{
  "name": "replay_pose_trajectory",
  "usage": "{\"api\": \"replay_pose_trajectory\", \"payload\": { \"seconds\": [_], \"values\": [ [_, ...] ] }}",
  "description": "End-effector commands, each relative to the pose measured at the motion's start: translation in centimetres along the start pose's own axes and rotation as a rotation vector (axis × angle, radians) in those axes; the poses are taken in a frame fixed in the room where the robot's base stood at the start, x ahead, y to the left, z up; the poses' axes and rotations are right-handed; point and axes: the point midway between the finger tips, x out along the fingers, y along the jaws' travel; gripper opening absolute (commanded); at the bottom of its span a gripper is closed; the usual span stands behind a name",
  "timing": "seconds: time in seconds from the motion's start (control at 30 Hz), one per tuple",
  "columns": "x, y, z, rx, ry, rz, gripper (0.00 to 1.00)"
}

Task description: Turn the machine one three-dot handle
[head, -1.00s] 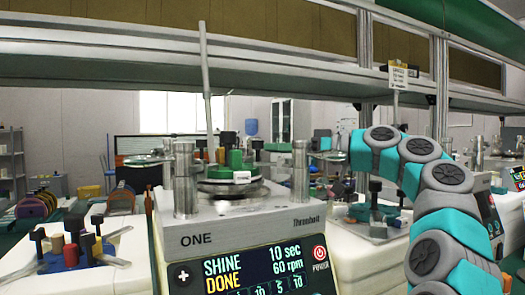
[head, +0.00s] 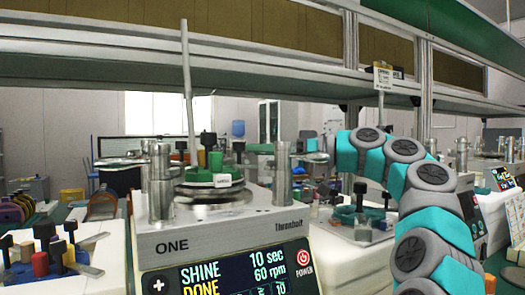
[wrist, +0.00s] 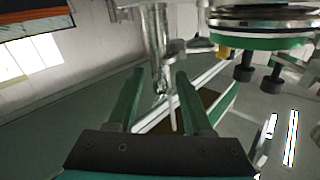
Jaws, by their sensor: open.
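Machine one (head: 225,240) stands in the middle of the head view, with "ONE" on its front and a lit panel. A round plate carries a green block (head: 213,161) and a dark upright knob (head: 208,140), between two metal posts. A flat lever-like piece (head: 120,162) sticks out left of the left post (head: 161,185). I cannot make out three dots on any handle. In the wrist view my gripper (wrist: 157,75) is open, its green fingers apart and nothing seen held. A metal post (wrist: 158,45) shows beyond the fingertips. My gripper is not clear in the head view.
Another machine (head: 360,225) stands behind and to the right. Coloured pegs (head: 45,255) stand on a pale surface at the left. A metal shelf beam (head: 200,65) crosses above. Dark knobs (wrist: 245,70) show at the right of the wrist view.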

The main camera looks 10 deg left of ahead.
Motion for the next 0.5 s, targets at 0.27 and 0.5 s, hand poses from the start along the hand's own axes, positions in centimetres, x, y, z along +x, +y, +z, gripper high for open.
{"api": "replay_pose_trajectory", "payload": {
  "seconds": [0.27, 0.5],
  "values": [
    [-3.1, 0.0, 0.0, -0.001, 0.001, 0.002, 0.51],
    [-6.8, 0.1, -0.1, 0.000, 0.003, 0.004, 0.51]
  ]
}}
